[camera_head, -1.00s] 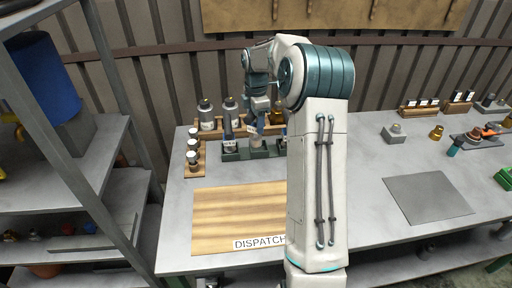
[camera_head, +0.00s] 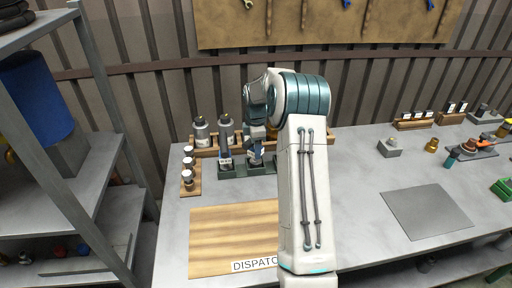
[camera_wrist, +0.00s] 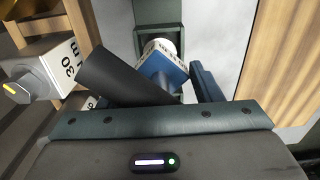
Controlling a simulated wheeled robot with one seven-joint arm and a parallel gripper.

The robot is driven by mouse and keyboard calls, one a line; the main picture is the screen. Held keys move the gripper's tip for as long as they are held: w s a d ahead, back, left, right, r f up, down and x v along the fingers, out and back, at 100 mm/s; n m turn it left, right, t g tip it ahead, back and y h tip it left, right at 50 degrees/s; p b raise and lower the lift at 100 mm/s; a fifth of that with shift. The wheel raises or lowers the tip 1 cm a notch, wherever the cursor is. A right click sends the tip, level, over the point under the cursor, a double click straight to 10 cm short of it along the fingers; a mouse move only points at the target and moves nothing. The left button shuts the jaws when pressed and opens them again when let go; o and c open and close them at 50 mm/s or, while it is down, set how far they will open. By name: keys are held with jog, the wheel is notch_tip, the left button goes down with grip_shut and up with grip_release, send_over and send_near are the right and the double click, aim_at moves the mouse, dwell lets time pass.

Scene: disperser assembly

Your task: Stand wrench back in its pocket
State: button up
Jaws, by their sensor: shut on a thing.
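The wrench (camera_wrist: 125,78) shows in the wrist view as a thick dark bar, tilted, running from upper left to lower right in front of my palm. My gripper (camera_wrist: 185,75) is shut on it. A blue part with a white, marked end (camera_wrist: 160,48) shows beside the bar. The green rack (camera_wrist: 160,10) with its square pockets lies beyond. In the head view my gripper (camera_head: 257,152) is low over the green rack (camera_head: 233,171) on the bench. The wrench's lower end and its exact gap to the pocket cannot be told.
Another tool with a "30" label (camera_wrist: 62,68) is close left in the wrist view. The wooden dispatch board (camera_head: 225,235) in front is clear.

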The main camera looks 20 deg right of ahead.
jog(key=shift+f, duration=0.45)
jog(key=shift+f, duration=0.15)
jog(key=o, duration=1.3)
